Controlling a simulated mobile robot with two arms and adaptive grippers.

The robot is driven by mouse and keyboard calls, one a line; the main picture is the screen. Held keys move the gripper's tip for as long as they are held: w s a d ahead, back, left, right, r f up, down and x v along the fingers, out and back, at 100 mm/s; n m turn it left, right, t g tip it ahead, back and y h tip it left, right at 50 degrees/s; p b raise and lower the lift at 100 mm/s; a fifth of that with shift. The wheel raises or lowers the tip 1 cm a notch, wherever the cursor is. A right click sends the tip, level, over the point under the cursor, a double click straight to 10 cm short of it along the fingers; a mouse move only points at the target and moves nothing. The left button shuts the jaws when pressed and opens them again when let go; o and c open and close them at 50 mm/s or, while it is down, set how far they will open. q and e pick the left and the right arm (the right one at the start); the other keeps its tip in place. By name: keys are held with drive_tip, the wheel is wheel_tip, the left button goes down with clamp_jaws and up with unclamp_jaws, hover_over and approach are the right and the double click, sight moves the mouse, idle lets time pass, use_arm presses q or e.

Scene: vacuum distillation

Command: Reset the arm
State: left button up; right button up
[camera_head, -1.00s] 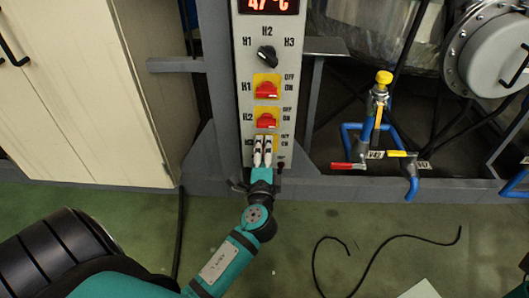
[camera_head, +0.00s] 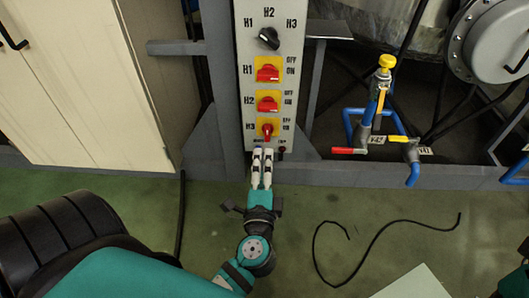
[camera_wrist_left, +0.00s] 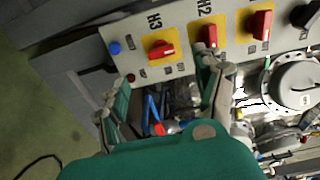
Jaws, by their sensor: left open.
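My left gripper (camera_head: 262,168) is in the head view just below the grey control panel (camera_head: 247,98), in front of its bottom edge. It is empty. In the left wrist view its two fingers (camera_wrist_left: 160,100) stand apart, with the red H3 switch (camera_wrist_left: 161,49) above the gap between them. The H3 switch (camera_head: 267,130) also shows in the head view, above the fingertips and clear of them. My right gripper is not clearly seen in either view.
The H2 switch (camera_head: 268,103), H1 switch (camera_head: 268,73) and a black selector knob (camera_head: 268,38) sit higher on the panel. A cream cabinet (camera_head: 95,80) stands left. Blue pipes with a yellow-topped valve (camera_head: 387,62) are right. A black cable (camera_head: 385,232) lies on the green floor.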

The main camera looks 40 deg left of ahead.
use_arm(q)
drive_tip(key=shift+s+d, duration=0.35)
drive_tip(key=shift+s, duration=0.15)
